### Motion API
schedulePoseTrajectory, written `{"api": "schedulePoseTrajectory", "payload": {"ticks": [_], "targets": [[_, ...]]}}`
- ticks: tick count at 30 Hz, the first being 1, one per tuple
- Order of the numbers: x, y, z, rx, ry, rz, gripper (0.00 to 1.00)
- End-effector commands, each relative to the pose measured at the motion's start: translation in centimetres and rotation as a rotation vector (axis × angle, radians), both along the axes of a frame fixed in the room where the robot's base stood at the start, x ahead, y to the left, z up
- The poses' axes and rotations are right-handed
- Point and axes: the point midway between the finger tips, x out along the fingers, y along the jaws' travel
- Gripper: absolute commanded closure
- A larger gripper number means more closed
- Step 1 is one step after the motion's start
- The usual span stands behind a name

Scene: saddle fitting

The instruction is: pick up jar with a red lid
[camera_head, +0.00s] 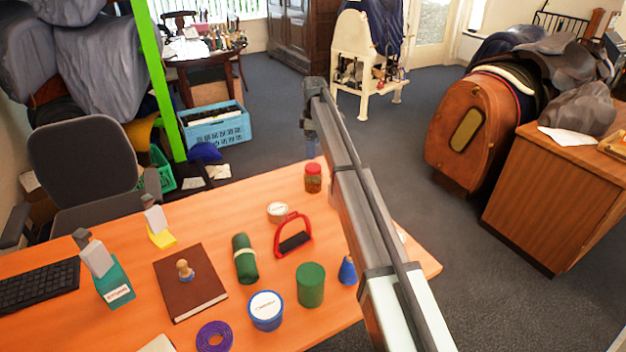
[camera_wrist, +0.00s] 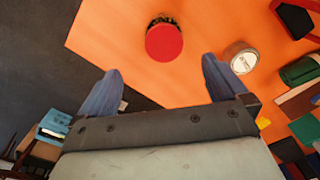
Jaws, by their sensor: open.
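The jar with a red lid (camera_head: 313,178) stands upright on the orange desk near its far edge in the head view. In the wrist view its round red lid (camera_wrist: 164,42) shows from above, beyond the fingertips and roughly between their lines. My gripper (camera_wrist: 160,80) is open and empty, with its two blue-grey fingers apart. In the head view my gripper (camera_head: 312,145) hangs just above and behind the jar, partly hidden by my arm. I see no contact between fingers and jar.
A green roll (camera_head: 244,258), green cylinder (camera_head: 310,285) and blue tub (camera_head: 266,310) are nearer the front. The desk (camera_head: 225,205) is bare left of the jar.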

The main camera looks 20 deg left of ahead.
Motion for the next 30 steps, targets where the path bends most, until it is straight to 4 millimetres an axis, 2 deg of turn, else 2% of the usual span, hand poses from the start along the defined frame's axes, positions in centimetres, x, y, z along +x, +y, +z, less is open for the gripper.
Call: {"api": "schedulePoseTrajectory", "payload": {"ticks": [1, 8, 21, 30], "targets": [[0.5, 0.1, 0.1, -0.009, -0.001, 0.018, 0.0], [0.0, -0.2, -0.9, -0.012, 0.0, 0.056, 0.0], [-0.1, -0.1, -7.6, -0.012, 0.001, 0.055, 0.0], [-0.2, -0.1, -9.3, -0.011, 0.0, 0.055, 0.0]]}}
